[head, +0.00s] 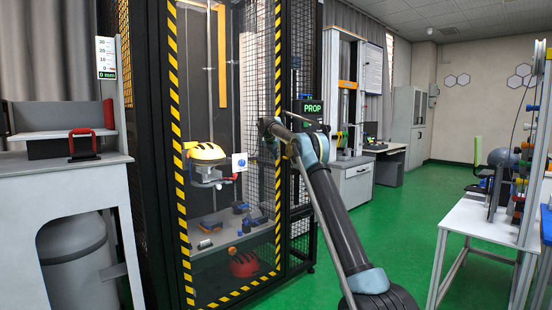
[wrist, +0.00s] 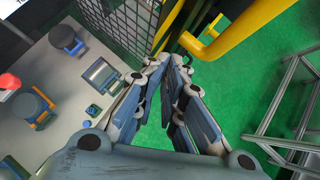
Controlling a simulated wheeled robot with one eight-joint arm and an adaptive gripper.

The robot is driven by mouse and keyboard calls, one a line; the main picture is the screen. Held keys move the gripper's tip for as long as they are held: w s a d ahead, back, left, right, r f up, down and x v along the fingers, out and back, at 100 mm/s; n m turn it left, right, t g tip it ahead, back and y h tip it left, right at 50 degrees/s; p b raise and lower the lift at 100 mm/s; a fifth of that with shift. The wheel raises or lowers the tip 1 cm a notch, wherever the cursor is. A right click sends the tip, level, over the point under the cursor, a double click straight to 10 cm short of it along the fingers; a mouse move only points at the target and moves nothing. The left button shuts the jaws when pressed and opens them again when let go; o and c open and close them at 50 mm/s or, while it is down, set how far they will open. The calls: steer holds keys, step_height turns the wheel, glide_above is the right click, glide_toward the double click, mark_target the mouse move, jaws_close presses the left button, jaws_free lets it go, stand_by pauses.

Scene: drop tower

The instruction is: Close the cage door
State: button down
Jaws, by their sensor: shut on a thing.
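The cage door's black mesh panel (wrist: 122,28) with its dark edge shows at the top of the wrist view. A yellow bar (wrist: 248,30) passes close to that edge. My gripper (wrist: 166,62) has its fingertips drawn together at the dark edge near the yellow bar. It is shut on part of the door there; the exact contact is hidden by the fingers. In the head view the tall cage has yellow-black striped edging (head: 174,85) and mesh (head: 263,70). My arm reaches to its right side and hides the grip. I cannot tell the door's angle.
A grey bench (head: 60,180) stands left. A white table (head: 480,220) stands right. Green floor (head: 400,220) lies open between cage and table.

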steer(key=shift+w+d, duration=0.1)
steer(key=s+d+r+m, duration=0.2)
steer(key=s+d+r, duration=0.2)
steer(key=s+d, duration=0.35)
steer(key=s+d+r+m, duration=0.2)
steer(key=s+d+r, duration=0.35)
steer(key=s, duration=0.25)
steer(key=s+d+f+m+g, duration=0.15)
steer(key=s+d+m, duration=0.25)
steer(key=s, duration=0.7)
steer(key=s+d+f+m+g, duration=0.1)
steer(key=s+d+f+m, duration=0.3)
steer(key=s, duration=0.6)
steer(key=s+d+f+m+g, duration=0.1)
steer(key=s+d+m, duration=0.35)
steer(key=s, duration=0.65)
steer(key=s+f+m+g, duration=0.1)
steer(key=s+f+m, duration=0.4)
steer(key=s+f, duration=0.4)
steer(key=s+d+f+m+g+y, duration=0.1)
steer(key=s+f+m, duration=0.5)
steer(key=s, duration=1.1)
steer(key=s+d+f+m+g+y, duration=0.1)
steer(key=s+f+m, duration=0.4)
steer(key=s+f, duration=0.8)
steer(key=shift+d+f, duration=0.15)
steer(key=shift+d, duration=0.1)
